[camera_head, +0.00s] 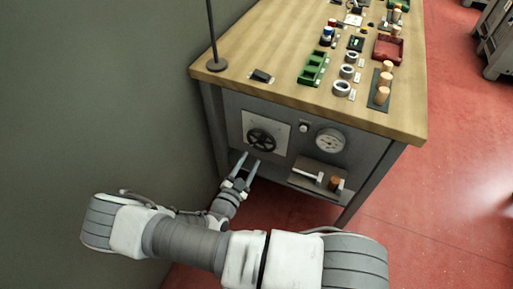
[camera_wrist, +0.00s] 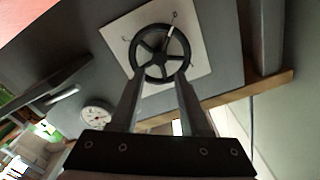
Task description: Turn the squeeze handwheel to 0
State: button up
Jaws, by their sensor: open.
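The handwheel (camera_head: 262,140) is a black spoked wheel on a pale square plate (camera_head: 281,132) on the bench's front panel, at its left. In the wrist view the handwheel (camera_wrist: 159,69) shows several spokes and a white mark on one spoke near the rim; small marks stand around it on the plate, too small to read. My gripper (camera_head: 248,156) is open, just below and in front of the wheel. In the wrist view its fingers (camera_wrist: 158,82) reach up to the wheel's near rim, one toward each side, with nothing held. I cannot tell whether they touch it.
A round dial gauge (camera_head: 330,140) and a small shelf (camera_head: 318,177) are right of the wheel. The wooden benchtop (camera_head: 285,87) holds green and red trays, rings and corks. A grey wall (camera_head: 100,90) stands close on the left; red floor is open on the right.

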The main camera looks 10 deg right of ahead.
jog(key=v, duration=0.7)
jog(key=shift+s, duration=0.2)
jog(key=shift+a, duration=0.1)
jog(key=s+d+r+n+g+y+p, duration=0.3)
jog(key=s+r+n, duration=0.1)
jog(key=r, duration=1.3)
jog(key=s+d+r+n+g+y+p, duration=0.3)
jog(key=s+r+n+y+p, duration=0.1)
jog(key=r, duration=1.3)
jog(key=s+d+r+n+g+y+p, duration=0.3)
jog(key=s+r+n, duration=0.2)
jog(key=r, duration=1.1)
jog(key=shift+s+d+r+y+p, duration=0.3)
jog(key=shift+s+d+r+p, duration=0.05)
jog(key=shift+r+p, duration=0.05)
